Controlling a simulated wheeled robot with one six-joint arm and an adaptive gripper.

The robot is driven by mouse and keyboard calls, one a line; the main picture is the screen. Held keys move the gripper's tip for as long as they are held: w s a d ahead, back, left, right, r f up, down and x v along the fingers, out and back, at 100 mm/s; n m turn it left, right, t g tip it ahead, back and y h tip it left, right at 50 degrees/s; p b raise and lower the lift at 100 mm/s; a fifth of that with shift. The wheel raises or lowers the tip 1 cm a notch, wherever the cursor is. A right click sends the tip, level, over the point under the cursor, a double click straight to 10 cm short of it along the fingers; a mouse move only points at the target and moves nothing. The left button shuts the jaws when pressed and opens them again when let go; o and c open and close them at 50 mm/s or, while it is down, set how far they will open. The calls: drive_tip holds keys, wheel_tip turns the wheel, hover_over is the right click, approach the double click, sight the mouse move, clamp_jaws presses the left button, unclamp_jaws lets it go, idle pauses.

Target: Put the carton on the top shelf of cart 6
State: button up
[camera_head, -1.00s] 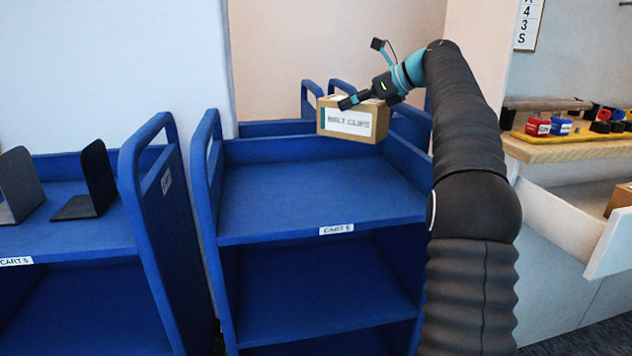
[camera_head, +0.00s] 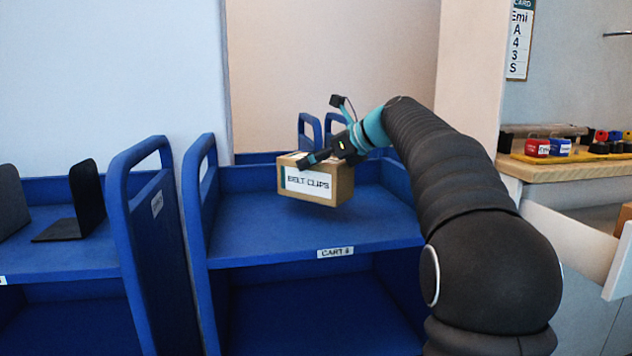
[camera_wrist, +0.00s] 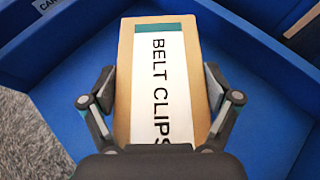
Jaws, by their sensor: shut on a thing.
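The brown cardboard carton (camera_head: 341,188) has a white label reading BELT CLIPS. My gripper (camera_head: 318,157) is shut on it from above, and the carton hangs level over the top shelf (camera_head: 270,238) of the middle blue cart. I cannot tell for sure whether its underside touches the shelf. The cart's front label (camera_head: 335,252) says CART, with a digit too blurred to read surely. In the wrist view the carton (camera_wrist: 127,80) sits between both fingers, with blue shelf around it.
Another blue cart (camera_head: 75,258) with dark bookend-like plates (camera_head: 88,195) stands close on the left. The shelf's front and left areas are clear. Raised blue end handles (camera_head: 197,160) flank the shelf. A wooden counter (camera_head: 560,172) with small coloured bins and an open drawer is at right.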

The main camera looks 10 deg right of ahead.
sight(345, 162)
drive_tip(key=shift+f+b, duration=0.7)
drive_tip(key=shift+f, duration=1.15)
drive_tip(key=shift+f, duration=0.1)
drive_tip(key=o, duration=1.3)
drive_tip(key=p+v, duration=0.2)
drive_tip(key=v, duration=1)
drive_tip(key=shift+d, duration=0.1)
